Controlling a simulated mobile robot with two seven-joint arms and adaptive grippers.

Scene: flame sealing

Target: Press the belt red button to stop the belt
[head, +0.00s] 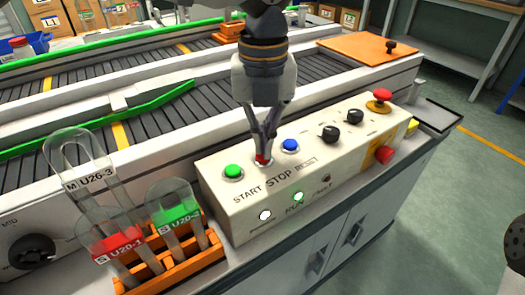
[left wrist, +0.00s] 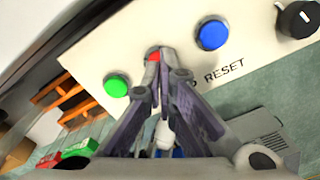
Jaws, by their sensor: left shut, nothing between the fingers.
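The cream control box (head: 225,205) carries a row of buttons on its sloped top. The red STOP button (head: 263,160) sits between a green START button (head: 233,171) and a blue button (head: 290,145). My left gripper (head: 264,152) points down with its fingers shut and empty, tips at the red button and partly covering it. In the left wrist view the red button (left wrist: 153,57) shows just beyond the fingertips (left wrist: 158,75); whether they press it I cannot tell. The RUN lamp (head: 298,197) is green and the HALT lamp (head: 326,178) looks dark.
The belt (head: 150,125) runs behind the box. An orange rack (head: 175,262) with labelled clear tubes stands left of the box. Black knobs (head: 330,134) and a red mushroom button (head: 382,94) are on the box's right part.

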